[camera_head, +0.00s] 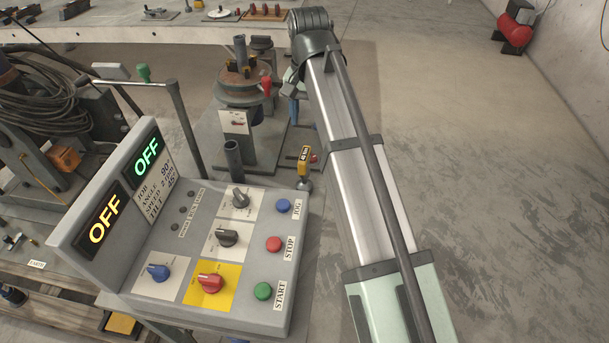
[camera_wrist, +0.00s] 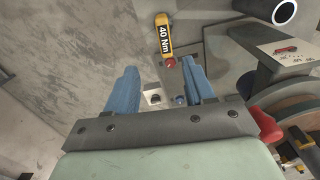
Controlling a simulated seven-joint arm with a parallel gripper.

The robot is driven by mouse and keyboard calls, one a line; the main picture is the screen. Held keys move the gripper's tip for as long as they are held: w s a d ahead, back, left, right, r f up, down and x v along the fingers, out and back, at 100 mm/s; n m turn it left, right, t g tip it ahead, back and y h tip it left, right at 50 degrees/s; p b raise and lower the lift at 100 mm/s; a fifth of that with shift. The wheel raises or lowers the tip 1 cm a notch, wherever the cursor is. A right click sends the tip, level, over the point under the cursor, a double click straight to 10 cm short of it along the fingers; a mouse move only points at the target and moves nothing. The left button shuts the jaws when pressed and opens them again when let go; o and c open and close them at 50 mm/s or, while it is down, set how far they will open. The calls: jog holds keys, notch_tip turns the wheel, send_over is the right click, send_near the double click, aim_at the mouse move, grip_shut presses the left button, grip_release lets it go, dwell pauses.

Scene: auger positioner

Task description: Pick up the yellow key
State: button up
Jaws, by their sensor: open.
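The yellow key (camera_head: 304,160) has a yellow upper part with a black label and stands beside the right edge of the control console. In the wrist view the yellow key (camera_wrist: 164,36) reads "40 Nm" and lies just beyond the fingertips, roughly centred between them. My gripper (camera_wrist: 160,66) has its two blue fingers apart, with nothing held between them. In the head view my gripper (camera_head: 293,110) is mostly hidden behind the arm, farther back than the key. I cannot tell its exact height above the key.
The control console (camera_head: 215,215) with knobs and buttons stands in front. A round turntable (camera_head: 243,85) is close to my gripper's left. An upright grey tube (camera_head: 233,158) stands left of the key. A long bench (camera_head: 150,33) crosses the back. Open floor (camera_head: 500,180) lies to the right.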

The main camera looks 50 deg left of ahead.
aim_at(304, 154)
jog(key=f, duration=1.3)
jog(key=shift+s+a, duration=0.25)
jog(key=shift+c, duration=0.2)
grip_shut()
